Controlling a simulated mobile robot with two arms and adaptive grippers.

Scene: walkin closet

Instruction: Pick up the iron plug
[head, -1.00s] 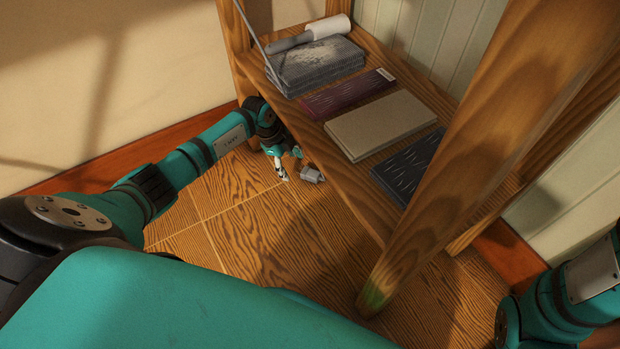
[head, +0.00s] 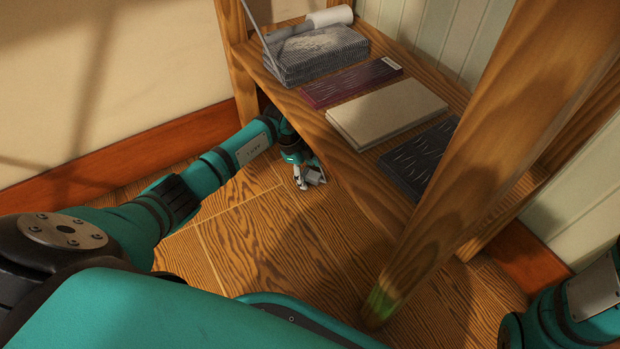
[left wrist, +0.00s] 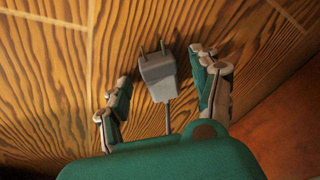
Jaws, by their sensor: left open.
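The iron plug (left wrist: 158,75) is a grey block with two metal prongs and a cable, lying on the wooden floor. In the left wrist view it sits between the two spread fingers of my left gripper (left wrist: 163,93), with its prongs pointing away from the palm. A gap shows on each side of it. In the head view the plug (head: 313,177) is partly hidden behind my left gripper (head: 308,182), which is low at the floor beside the shelf's front edge. The left gripper is open. My right arm shows at the lower right, but its gripper is out of view.
A wooden shelf (head: 352,170) overhangs close to my left gripper. It holds folded grey cloth (head: 318,55), a lint roller (head: 328,17) and several flat folded items. A thick wooden post (head: 470,170) stands at right. The floor (head: 270,240) in front is clear.

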